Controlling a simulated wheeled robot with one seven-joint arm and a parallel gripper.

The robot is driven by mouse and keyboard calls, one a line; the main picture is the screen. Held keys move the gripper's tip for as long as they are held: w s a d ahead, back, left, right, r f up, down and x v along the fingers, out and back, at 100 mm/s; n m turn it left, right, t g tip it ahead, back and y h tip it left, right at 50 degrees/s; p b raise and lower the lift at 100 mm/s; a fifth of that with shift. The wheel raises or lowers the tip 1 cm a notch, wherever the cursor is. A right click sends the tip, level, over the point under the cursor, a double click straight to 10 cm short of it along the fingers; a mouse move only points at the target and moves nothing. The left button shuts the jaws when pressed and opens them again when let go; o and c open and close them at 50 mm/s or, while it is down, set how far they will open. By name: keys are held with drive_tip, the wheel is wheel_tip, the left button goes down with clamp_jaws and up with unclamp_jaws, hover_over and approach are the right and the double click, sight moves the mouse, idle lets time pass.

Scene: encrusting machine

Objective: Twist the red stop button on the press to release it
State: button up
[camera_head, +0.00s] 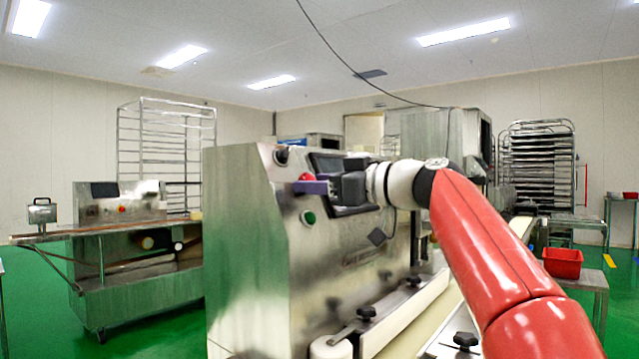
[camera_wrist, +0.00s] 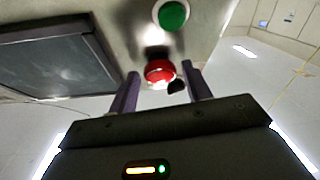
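The red stop button (camera_wrist: 160,72) is on the steel front of the press (camera_head: 245,220), above the green button (camera_wrist: 173,15) in the room; in the wrist view the green one is at the top. In the head view the red button (camera_head: 306,177) shows just above a purple finger, partly hidden by it. My gripper (camera_wrist: 161,82) has its two purple fingers apart, one on each side of the red button. A narrow gap shows between each finger and the button, so it is open. The gripper (camera_head: 306,187) also shows in the head view, reaching in from the right.
A dark screen panel (camera_wrist: 55,65) is close beside the buttons. The green button also shows in the head view (camera_head: 309,217). A conveyor (camera_head: 405,310) with black knobs runs along the press below my arm. Another steel machine (camera_head: 130,260) stands at the left.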

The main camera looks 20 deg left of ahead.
drive_tip(key=c, duration=0.7)
drive_tip(key=shift+c, duration=0.2)
drive_tip(key=shift+m+t, duration=0.3)
drive_tip(key=shift+m, duration=0.1)
drive_tip(key=m+t+h, duration=0.1)
drive_tip(key=m, duration=0.2)
drive_tip(key=m+t+p, duration=0.1)
drive_tip(key=m, duration=0.2)
drive_tip(key=m+t+h, duration=0.1)
drive_tip(key=m+t, duration=0.1)
drive_tip(key=m, duration=0.1)
drive_tip(key=shift+s+a+m+h, duration=0.15)
drive_tip(key=shift+s+m+h, duration=0.15)
drive_tip(key=shift+s, duration=0.05)
